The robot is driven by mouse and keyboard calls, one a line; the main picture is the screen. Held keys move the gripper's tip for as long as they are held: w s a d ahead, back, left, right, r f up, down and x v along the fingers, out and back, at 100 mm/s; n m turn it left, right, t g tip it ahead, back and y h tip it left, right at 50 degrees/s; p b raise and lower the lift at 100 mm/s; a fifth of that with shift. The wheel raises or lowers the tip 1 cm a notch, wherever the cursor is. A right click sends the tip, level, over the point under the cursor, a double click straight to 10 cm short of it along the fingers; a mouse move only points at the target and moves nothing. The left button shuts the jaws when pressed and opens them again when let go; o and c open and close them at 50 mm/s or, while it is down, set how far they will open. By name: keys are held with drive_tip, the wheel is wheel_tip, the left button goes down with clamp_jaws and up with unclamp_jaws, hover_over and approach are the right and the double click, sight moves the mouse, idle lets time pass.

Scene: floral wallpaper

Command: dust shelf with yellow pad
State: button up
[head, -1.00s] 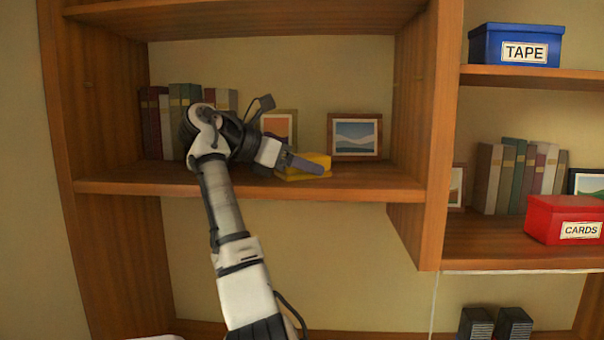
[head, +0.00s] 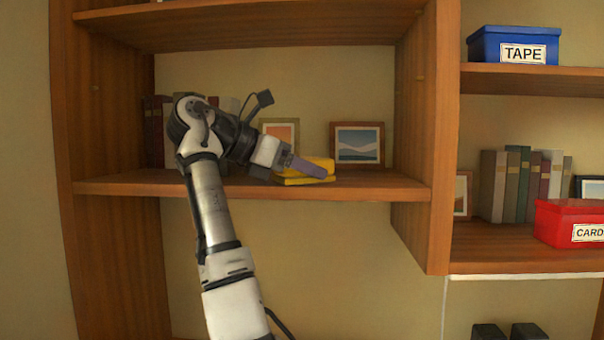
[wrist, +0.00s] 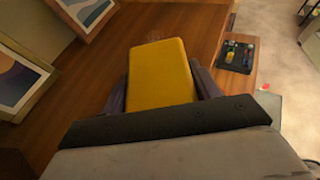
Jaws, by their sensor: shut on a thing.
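The yellow pad (head: 318,163) is held low over the wooden shelf (head: 375,188), at the shelf's middle. My gripper (head: 312,169) is shut on the pad, reaching in from the left. In the wrist view the pad (wrist: 160,72) sits between my two fingers, one at each side, above the shelf's wood (wrist: 85,85). I cannot tell for sure whether the pad's underside touches the shelf. My arm hides part of the shelf's left side.
Two framed pictures, one orange (head: 280,134) and one of a landscape (head: 358,145), stand behind the pad. Books (head: 156,130) stand at the left behind my arm. The shelf is clear right of the pad up to the upright panel (head: 440,140). A red box (head: 570,222) sits on the right-hand unit.

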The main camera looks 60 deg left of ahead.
drive_tip(key=shift+r, duration=0.1)
wheel_tip(320, 180, up, 6)
drive_tip(key=p, duration=0.5)
drive_tip(key=shift+p, duration=0.3)
wheel_tip(320, 180, up, 3)
drive_tip(key=p, duration=0.2)
drive_tip(key=shift+p, duration=0.35)
